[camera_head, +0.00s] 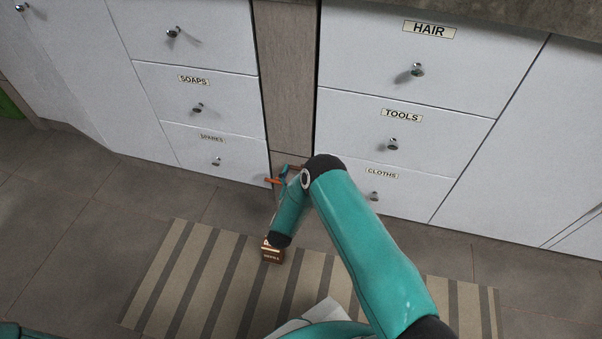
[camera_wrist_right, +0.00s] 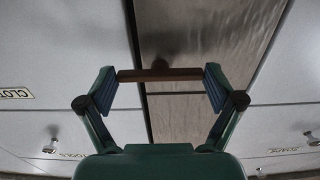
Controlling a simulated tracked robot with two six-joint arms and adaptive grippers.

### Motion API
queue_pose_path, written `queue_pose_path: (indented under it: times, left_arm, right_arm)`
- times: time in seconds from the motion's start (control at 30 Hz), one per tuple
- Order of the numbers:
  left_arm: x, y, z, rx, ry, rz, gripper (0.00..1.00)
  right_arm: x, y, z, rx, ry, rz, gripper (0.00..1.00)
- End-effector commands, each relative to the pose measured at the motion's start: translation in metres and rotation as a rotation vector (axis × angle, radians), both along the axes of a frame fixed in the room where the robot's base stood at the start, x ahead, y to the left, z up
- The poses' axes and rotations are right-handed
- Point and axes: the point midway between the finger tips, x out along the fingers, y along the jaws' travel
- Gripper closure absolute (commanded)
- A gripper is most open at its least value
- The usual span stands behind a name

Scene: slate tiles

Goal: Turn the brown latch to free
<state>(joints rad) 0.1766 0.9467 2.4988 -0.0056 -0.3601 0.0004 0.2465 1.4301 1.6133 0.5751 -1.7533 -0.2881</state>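The brown latch (camera_wrist_right: 160,74) is a short bar on a wood-grain panel, lying crosswise in the right wrist view. In the head view an orange-brown piece of it (camera_head: 272,181) shows at the panel's foot, partly hidden by my gripper. My right gripper (camera_wrist_right: 160,80) has its fingers spread wide, one at each end of the bar. The bar's ends look level with the fingertips; I cannot tell whether they touch. It also shows in the head view (camera_head: 284,177), small and partly hidden by my right arm. My left gripper is not in view.
Tiled floor lies open around the mat.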

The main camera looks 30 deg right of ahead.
Motion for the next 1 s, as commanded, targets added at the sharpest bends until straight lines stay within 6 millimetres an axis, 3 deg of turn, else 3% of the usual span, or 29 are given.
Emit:
queue_pose_path:
  times: [0.47,1.0]
  left_arm:
    - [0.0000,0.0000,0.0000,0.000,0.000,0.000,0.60]
    - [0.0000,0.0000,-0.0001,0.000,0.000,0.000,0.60]
  right_arm:
    - [-0.0002,0.0005,-0.0006,-0.071,0.085,0.002,0.43]
    - [-0.0007,0.0010,-0.0013,-0.372,0.440,0.003,0.43]
